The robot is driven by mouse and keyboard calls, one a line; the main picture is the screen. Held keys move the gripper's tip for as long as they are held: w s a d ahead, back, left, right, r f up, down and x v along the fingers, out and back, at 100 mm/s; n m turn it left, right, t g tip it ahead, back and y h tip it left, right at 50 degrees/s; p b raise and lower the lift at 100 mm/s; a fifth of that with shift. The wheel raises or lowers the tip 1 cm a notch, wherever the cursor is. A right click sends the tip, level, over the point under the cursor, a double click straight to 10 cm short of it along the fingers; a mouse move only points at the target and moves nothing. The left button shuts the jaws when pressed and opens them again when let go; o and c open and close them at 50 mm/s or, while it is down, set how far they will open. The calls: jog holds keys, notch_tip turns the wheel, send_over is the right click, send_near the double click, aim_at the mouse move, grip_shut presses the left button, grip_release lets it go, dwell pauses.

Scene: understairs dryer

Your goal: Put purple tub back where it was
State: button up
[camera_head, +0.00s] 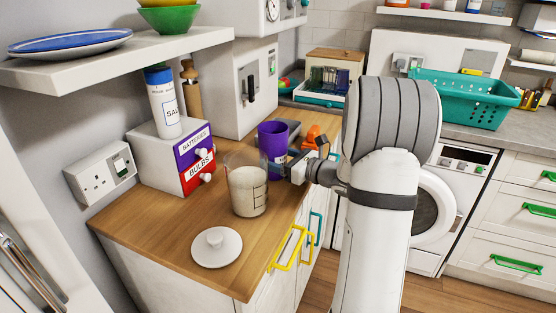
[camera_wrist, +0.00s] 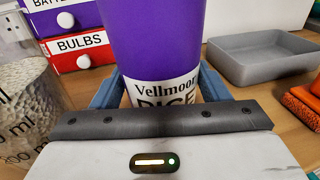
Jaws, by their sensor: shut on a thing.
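The purple tub (camera_head: 273,136) stands upright behind the clear measuring jug on the wooden counter. In the wrist view the purple tub (camera_wrist: 152,35) fills the upper middle, with a white label reading "Vellmoor" and, partly covered, "RICE". My gripper (camera_wrist: 160,92) has a blue finger on each side of the tub and is shut on it.
The clear jug (camera_head: 247,185) with pale contents stands close in front of the tub. A white lid (camera_head: 217,247) lies near the counter's front. A grey tray (camera_wrist: 262,58) and an orange item (camera_wrist: 303,103) lie to the right.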

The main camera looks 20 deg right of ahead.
jog(key=shift+r, duration=0.1)
jog(key=shift+f, duration=0.25)
jog(key=o, duration=1.4)
jog(key=shift+r, duration=0.1)
jog(key=shift+r, duration=0.15)
jog(key=v, duration=1.2)
